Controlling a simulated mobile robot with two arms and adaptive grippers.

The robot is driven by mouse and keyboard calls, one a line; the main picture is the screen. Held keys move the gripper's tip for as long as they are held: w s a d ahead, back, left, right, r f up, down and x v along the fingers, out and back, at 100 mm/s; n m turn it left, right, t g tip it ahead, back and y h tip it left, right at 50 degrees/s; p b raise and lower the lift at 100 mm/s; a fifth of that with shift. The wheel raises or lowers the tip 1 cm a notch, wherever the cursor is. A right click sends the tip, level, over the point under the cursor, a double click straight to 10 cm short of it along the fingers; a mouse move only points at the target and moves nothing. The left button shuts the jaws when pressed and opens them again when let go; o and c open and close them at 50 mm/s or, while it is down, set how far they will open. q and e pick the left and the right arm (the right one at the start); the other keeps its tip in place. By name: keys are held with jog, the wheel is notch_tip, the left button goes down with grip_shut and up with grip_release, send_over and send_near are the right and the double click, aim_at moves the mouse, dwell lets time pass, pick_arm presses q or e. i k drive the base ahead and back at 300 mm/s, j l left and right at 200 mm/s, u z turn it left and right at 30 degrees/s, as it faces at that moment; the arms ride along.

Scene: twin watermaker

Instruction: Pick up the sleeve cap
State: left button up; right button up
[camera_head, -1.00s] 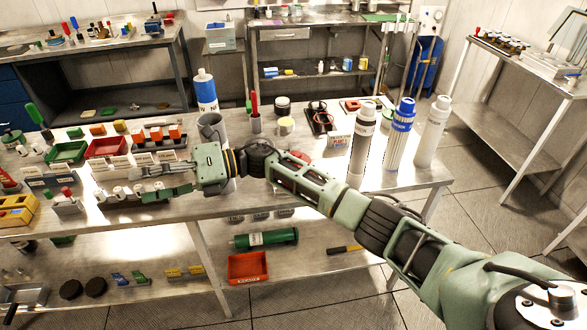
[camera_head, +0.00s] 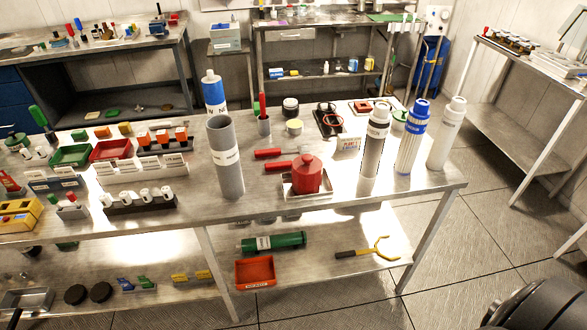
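I cannot tell for sure which thing is the sleeve cap. A red faceted piece with a round knob on top (camera_head: 306,174) sits on a small light tray (camera_head: 309,194) at the front of the middle table, with red handles (camera_head: 283,163) at its left. An upright grey tube, open at the top (camera_head: 226,158), stands to its left. Neither gripper is in view. Only a dark part of my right arm shows at the bottom right corner.
Tall cylinders stand at right on the table: grey-black (camera_head: 373,142), blue-white (camera_head: 412,137) and white (camera_head: 446,134). A blue-white bottle (camera_head: 214,95) stands behind the grey tube. A white-capped rack (camera_head: 140,202) and red tray (camera_head: 111,150) are at left. The right front corner is clear.

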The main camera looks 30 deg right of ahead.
aim_at(306, 169)
jog(key=i+j+z, duration=0.3)
jog(key=i, duration=0.2)
jog(key=i+j+z, duration=0.3)
jog(key=i+j, duration=0.15)
